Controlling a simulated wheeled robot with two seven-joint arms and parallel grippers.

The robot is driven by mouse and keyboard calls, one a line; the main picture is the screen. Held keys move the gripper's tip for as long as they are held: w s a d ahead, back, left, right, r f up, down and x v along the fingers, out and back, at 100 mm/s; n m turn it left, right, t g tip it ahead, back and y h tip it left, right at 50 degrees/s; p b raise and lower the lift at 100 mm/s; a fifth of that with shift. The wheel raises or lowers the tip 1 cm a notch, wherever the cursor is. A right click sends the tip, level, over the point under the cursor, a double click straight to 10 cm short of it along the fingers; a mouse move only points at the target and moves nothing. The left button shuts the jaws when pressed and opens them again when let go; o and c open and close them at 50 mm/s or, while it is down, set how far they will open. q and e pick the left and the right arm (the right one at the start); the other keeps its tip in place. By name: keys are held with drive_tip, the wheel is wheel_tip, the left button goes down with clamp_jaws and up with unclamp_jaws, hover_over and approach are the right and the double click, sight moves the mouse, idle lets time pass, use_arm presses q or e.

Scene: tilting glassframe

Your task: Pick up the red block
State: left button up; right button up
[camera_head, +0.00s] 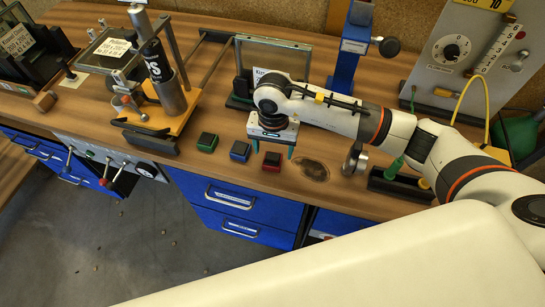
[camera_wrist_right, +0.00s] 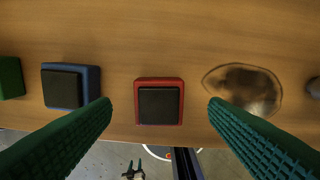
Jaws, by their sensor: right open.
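The red block (camera_head: 272,161), with a dark top, sits on the wooden bench near its front edge. In the right wrist view the red block (camera_wrist_right: 159,101) lies centred between the two green fingers. My right gripper (camera_head: 272,150) is open and empty, pointing down just above and behind the red block in the head view. Its fingers also show in the right wrist view (camera_wrist_right: 160,120), spread wide with the block apart from both. My left gripper is not in view.
A blue block (camera_head: 240,151) and a green block (camera_head: 207,142) stand in a row left of the red one. A dark stain (camera_head: 313,169) marks the wood to the right. A glass frame (camera_head: 270,65) stands behind my gripper; blue drawers (camera_head: 230,195) are below the front edge.

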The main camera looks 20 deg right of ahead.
sight(272, 157)
drive_tip(key=f, duration=0.1)
drive_tip(key=f+p, duration=0.1)
drive_tip(key=f, duration=0.1)
drive_tip(key=shift+s+a+f, duration=0.15)
drive_tip(key=shift+s+f, duration=0.05)
drive_tip(key=shift+f, duration=0.2)
drive_tip(key=c, duration=1.1)
drive_tip(key=shift+w+r, duration=0.1)
wheel_tip(272, 157, up, 9)
drive_tip(key=b, duration=0.2)
drive_tip(key=shift+b, duration=0.35)
drive_tip(key=s+d+r+n, duration=0.1)
drive_tip(key=s+d+n, duration=0.1)
drive_tip(key=s+d+r+n, duration=0.2)
drive_tip(key=s, duration=0.1)
drive_tip(key=s+d+r+n, duration=0.1)
drive_tip(key=s, duration=0.2)
drive_tip(key=shift+s+d+r+n, duration=0.15)
drive_tip(key=shift+d+r+n, duration=0.15)
drive_tip(key=shift+d+n, duration=0.1)
